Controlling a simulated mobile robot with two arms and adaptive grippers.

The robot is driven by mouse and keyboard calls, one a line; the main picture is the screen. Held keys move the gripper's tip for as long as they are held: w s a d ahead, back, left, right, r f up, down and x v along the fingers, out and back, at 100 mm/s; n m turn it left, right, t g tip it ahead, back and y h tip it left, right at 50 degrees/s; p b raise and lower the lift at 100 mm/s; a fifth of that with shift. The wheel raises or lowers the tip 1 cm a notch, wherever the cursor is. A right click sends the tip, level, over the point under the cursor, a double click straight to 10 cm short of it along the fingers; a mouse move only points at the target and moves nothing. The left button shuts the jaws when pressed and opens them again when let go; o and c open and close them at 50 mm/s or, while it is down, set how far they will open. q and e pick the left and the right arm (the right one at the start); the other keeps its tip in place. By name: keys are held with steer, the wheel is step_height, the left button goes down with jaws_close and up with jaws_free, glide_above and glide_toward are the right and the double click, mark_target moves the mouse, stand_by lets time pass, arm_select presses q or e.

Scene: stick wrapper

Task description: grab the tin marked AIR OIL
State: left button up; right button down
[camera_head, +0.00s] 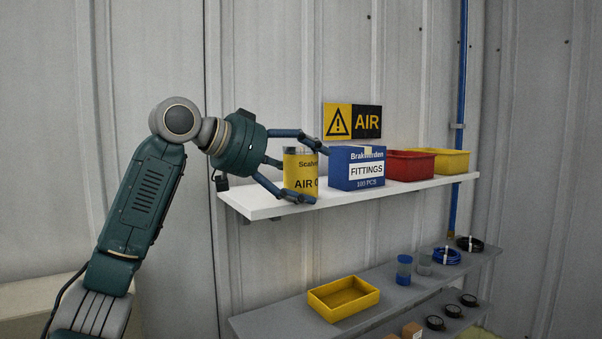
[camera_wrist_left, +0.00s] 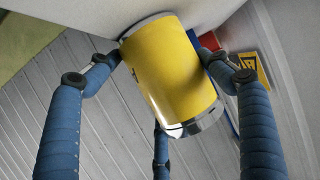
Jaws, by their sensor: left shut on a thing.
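The yellow AIR OIL tin (camera_head: 300,172) stands upright on the white upper shelf (camera_head: 265,207), near its left end. My left gripper (camera_head: 316,174) comes in from the left, with its fingers around the tin, shut on it. In the left wrist view the tin (camera_wrist_left: 170,68) fills the space between the blue fingers of the gripper (camera_wrist_left: 166,72). Part of the tin's label is cut off from sight at its right edge. My right gripper is not in view.
A blue FITTINGS box (camera_head: 357,168) stands close to the right of the tin. Beyond it are a red bin (camera_head: 409,164) and a yellow bin (camera_head: 451,162). An AIR warning sign (camera_head: 352,121) is on the wall behind. A yellow tray (camera_head: 343,298) sits on the grey lower shelf.

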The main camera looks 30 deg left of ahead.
arm_select(q)
steer(key=shift+r, duration=0.55)
steer(key=shift+c, duration=0.2)
step_height(320, 180, up, 19)
